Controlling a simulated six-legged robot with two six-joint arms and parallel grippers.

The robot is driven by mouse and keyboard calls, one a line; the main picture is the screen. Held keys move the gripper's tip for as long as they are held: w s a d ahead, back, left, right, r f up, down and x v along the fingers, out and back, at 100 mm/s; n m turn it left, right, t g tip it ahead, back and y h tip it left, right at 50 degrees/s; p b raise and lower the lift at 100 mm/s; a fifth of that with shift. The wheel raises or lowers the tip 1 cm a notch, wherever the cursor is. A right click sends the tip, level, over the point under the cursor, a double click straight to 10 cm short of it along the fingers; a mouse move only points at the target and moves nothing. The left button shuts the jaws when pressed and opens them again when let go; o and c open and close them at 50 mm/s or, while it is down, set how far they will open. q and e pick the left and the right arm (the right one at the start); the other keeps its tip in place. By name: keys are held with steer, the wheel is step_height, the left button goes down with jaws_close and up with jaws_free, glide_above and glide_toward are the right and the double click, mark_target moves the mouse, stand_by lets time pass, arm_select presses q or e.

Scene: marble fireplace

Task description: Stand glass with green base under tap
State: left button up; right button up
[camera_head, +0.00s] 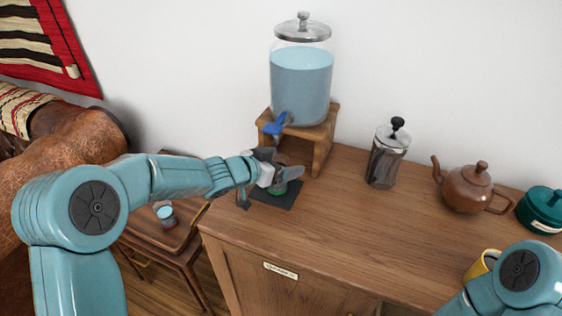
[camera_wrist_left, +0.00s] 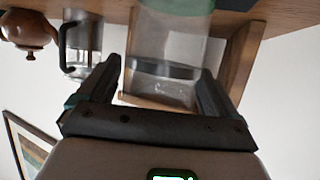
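The glass with the green base (camera_head: 279,188) is at the dark mat (camera_head: 268,198), in front of the dispenser's wooden stand and below the blue tap (camera_head: 276,124). I cannot tell if its base touches the mat. My left gripper (camera_head: 278,170) hides most of the glass in the head view. In the left wrist view, which is upside down, the clear glass (camera_wrist_left: 165,50) is between the fingers of my left gripper (camera_wrist_left: 162,72). The fingers appear closed against its sides. My right gripper is not in view; only part of my right arm shows.
The water dispenser (camera_head: 301,85) stands on its wooden stand (camera_head: 322,145). A French press (camera_head: 385,160), brown teapot (camera_head: 468,188), green pot (camera_head: 541,210) and yellow mug (camera_head: 480,266) are to the right. Another glass (camera_head: 166,215) is on a chair at lower left. The cabinet's middle is clear.

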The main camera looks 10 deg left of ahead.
arm_select(q)
steer(key=shift+r, duration=0.1)
steer(key=shift+r, duration=0.15)
steer(key=shift+s+a+r, duration=0.15)
steer(key=shift+s+a, duration=0.05)
steer(key=p+v, duration=0.2)
steer(key=v, duration=0.9)
steer(key=shift+s, duration=0.2)
